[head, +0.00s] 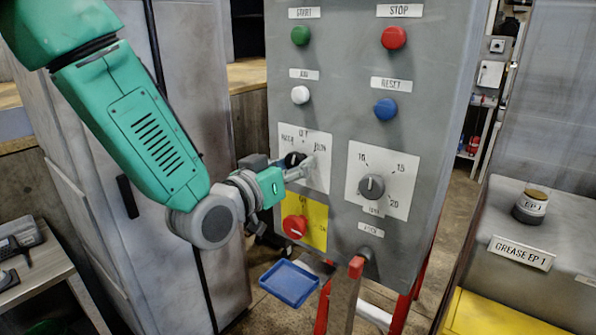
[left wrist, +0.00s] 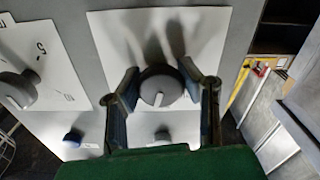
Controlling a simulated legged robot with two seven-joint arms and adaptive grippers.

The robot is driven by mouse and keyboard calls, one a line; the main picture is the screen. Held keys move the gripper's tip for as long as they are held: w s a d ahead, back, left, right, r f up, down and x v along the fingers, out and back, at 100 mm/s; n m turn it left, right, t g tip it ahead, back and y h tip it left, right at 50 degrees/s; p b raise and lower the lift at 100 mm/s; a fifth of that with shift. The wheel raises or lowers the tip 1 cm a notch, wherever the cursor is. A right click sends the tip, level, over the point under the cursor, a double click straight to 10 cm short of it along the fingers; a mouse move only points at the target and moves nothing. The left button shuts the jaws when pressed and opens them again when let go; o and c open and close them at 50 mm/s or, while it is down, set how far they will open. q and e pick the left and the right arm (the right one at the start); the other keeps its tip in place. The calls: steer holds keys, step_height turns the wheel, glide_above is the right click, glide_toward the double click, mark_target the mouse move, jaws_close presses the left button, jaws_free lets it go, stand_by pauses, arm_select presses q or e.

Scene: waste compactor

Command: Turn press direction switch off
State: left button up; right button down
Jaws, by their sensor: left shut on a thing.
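The press direction switch is a dark round knob (head: 293,159) on a white label plate with three positions, on the grey control panel (head: 335,65). In the left wrist view the knob (left wrist: 160,88) sits between my two fingers. Its short white mark points toward the bottom of that view, the side where the push buttons show. My left gripper (head: 300,172) reaches the knob from the left and is shut on it, hiding part of it and its plate in the head view. My right gripper is not in view.
A numbered dial (head: 371,187) is right of the switch. A red knob on a yellow plate (head: 317,226) is below. Green, red, white and blue buttons are above. A blue tray (head: 289,284) lies low. A grease machine (head: 525,240) stands at the right.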

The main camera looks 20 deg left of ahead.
arm_select(q)
steer(key=shift+w+a+r+m+b, duration=0.15)
steer(key=shift+r+m+b, duration=0.2)
steer(key=shift+m, duration=0.55)
steer(key=o, duration=1.3)
steer(key=shift+c, duration=0.2)
steer(key=shift+s, duration=0.2)
steer(key=shift+f, duration=0.2)
